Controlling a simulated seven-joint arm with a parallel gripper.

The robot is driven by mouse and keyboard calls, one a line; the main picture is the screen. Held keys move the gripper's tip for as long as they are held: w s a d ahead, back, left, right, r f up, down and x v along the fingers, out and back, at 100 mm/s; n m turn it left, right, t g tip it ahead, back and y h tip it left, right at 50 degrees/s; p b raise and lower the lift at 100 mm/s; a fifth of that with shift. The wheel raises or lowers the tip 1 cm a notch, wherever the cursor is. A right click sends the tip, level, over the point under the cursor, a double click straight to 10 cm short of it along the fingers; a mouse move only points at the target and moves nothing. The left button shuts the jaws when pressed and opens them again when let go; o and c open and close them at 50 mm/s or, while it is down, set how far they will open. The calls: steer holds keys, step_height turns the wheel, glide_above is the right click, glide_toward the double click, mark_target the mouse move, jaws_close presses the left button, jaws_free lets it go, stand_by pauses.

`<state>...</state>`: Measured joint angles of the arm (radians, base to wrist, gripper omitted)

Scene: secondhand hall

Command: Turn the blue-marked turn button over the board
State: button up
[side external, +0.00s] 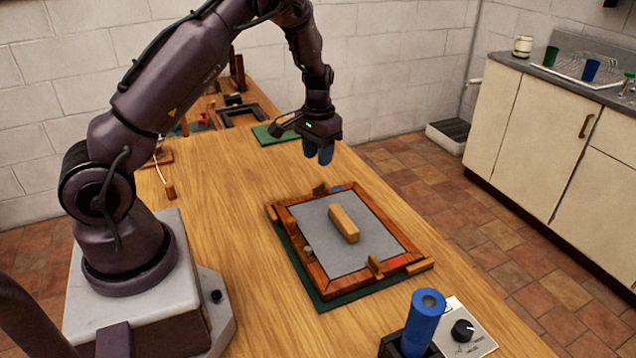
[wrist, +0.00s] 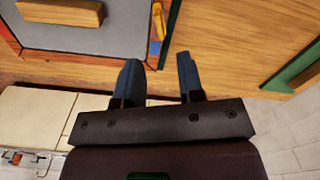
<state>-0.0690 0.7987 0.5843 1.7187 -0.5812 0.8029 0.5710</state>
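A wooden frame (side external: 312,270) holds a grey board (side external: 374,248), with a light wood block (side external: 344,223) on it. The blue mark (side external: 337,188) is on the frame's far side, with a small brass-coloured turn button (side external: 320,189) beside it.
A red mark (side external: 392,264) and another turn button (side external: 375,265) are on the near side. The frame rests on a green mat (side external: 345,295). A blue cylinder (side external: 424,318) and a knob box (side external: 465,333) stand in front. Bare table lies left of the frame.

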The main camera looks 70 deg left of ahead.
mark_target(318, 185)
step_height(318, 185, down, 8)
steer(key=shift+f, duration=0.15)
stand_by(0.3)
jaws_close()
